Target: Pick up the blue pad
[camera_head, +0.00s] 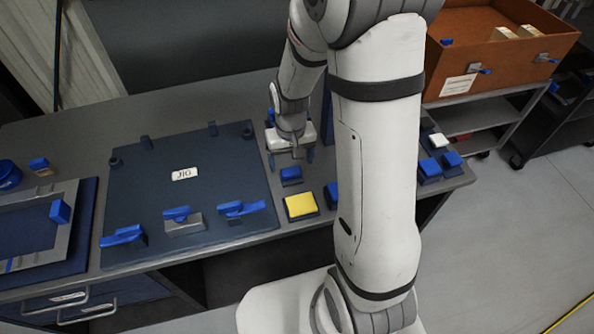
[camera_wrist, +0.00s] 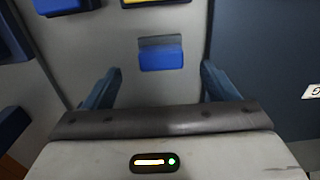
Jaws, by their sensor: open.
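A small blue pad (camera_head: 291,174) sits on the grey bench just in front of my gripper (camera_head: 291,157). In the wrist view a blue pad (camera_wrist: 161,60) lies ahead, between the lines of my two open fingers and apart from both. My gripper is empty and points down over the bench. Another blue piece (camera_head: 331,194) shows partly behind my arm. More blue-topped pads (camera_head: 430,167) lie at the bench's right end. The task's words do not tell which blue one is meant.
A yellow pad (camera_head: 300,206) stands in front of the blue pad. A dark panel (camera_head: 190,205) with blue-handled clamps lies left of my gripper. An orange bin (camera_head: 500,60) stands at the back right. Bare bench (camera_head: 225,95) shows behind the panel.

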